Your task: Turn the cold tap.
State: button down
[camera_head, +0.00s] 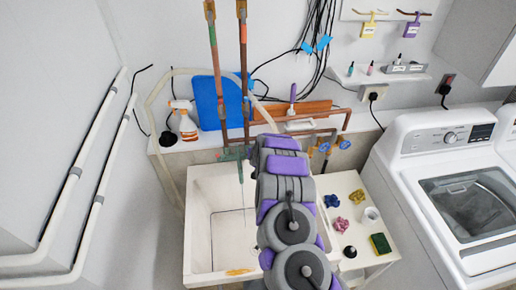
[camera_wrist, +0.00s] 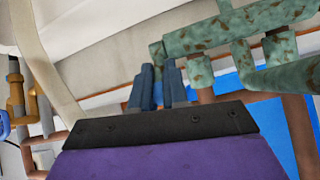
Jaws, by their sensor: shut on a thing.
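A green, patina-stained tap (camera_head: 232,154) stands over the white sink (camera_head: 200,222) in the head view. Its right end is hidden behind my arm. In the wrist view its mottled green body (camera_wrist: 240,38) fills the upper right. My gripper (camera_wrist: 160,70) has its blue-grey fingers close together on a short green tap handle (camera_wrist: 156,52) at the tap's left end in this view. The contact is partly hidden by the fingers. No hot or cold mark can be made out. In the head view my arm hides the fingertips.
Copper pipes (camera_head: 216,62) rise behind the tap beside a blue board (camera_head: 206,102). Valves with blue handles (camera_head: 344,144) sit to the right. A spray bottle (camera_head: 185,121) stands on the left ledge. A sponge (camera_head: 380,243) lies on the counter, and a washing machine (camera_head: 450,190) stands at right.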

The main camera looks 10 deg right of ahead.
jog(key=shift+w+r+g+p, duration=0.3)
jog(key=shift+r+p, duration=0.1)
jog(key=shift+p, duration=1)
jog(key=shift+f+p, duration=0.15)
jog(key=shift+p, duration=0.15)
jog(key=c, duration=1.1)
grip_release()
jog(key=p+v, duration=0.2)
jog(key=v, duration=1.5)
jog(key=shift+w+a, duration=0.1)
jog(key=shift+a+r, duration=0.1)
jog(key=shift+r, duration=0.15)
